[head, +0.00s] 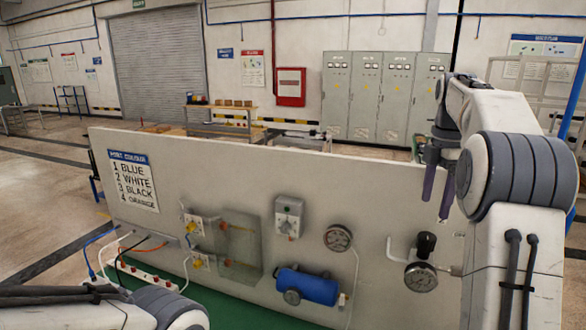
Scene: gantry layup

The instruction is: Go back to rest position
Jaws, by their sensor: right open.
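My right gripper (437,188) is raised at the right, in front of the upper right part of a pale upright panel (300,180). Its two dark fingers point down, apart, with nothing between them. It hangs above a gauge with a black knob (421,277) and appears clear of it. My left arm shows only in part at the lower left corner; its gripper is out of the picture.
The panel carries a sign (133,180), a blue cylinder (307,286), a round gauge (338,238), a switch box (289,217) and a clear cover (239,247). Cables run to a socket strip (150,279) at lower left. Grey cabinets (368,95) stand far behind.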

